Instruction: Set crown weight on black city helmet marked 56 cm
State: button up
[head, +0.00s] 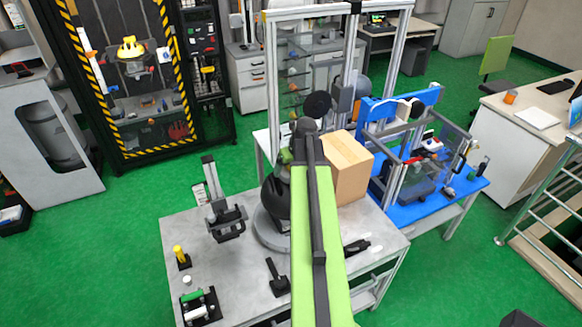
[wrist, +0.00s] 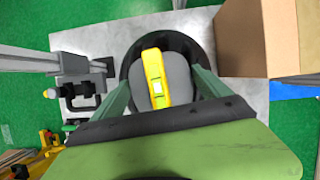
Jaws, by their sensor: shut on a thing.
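My gripper (wrist: 163,82) has one green finger on each side of a grey, rounded weight with a yellow bar across its top, the crown weight (wrist: 178,82), and is shut on it. Beneath it in the wrist view is the dark rim of a black helmet (wrist: 133,57), surrounding the weight on the visible sides. In the head view the black helmet (head: 271,203) sits on a grey round base on the table, partly hidden by my green arm. No size marking is readable. I cannot tell whether the weight touches the helmet; the arm hides the gripper in the head view.
A cardboard box (head: 350,170) stands close to the helmet's right. A dark clamp stand (head: 225,218) is to its left. Small tools lie on the front of the grey table (head: 215,265). A blue bench (head: 425,205) with a rig is at right.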

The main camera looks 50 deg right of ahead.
jog(key=shift+f+b, duration=0.35)
jog(key=shift+f, duration=0.05)
dwell(0.4)
jog(key=o, duration=1.9)
jog(key=shift+r, duration=0.1)
jog(key=p+v, duration=1.6)
jog(key=v, duration=0.1)
jog(key=shift+r, duration=0.15)
jog(key=shift+a, duration=0.1)
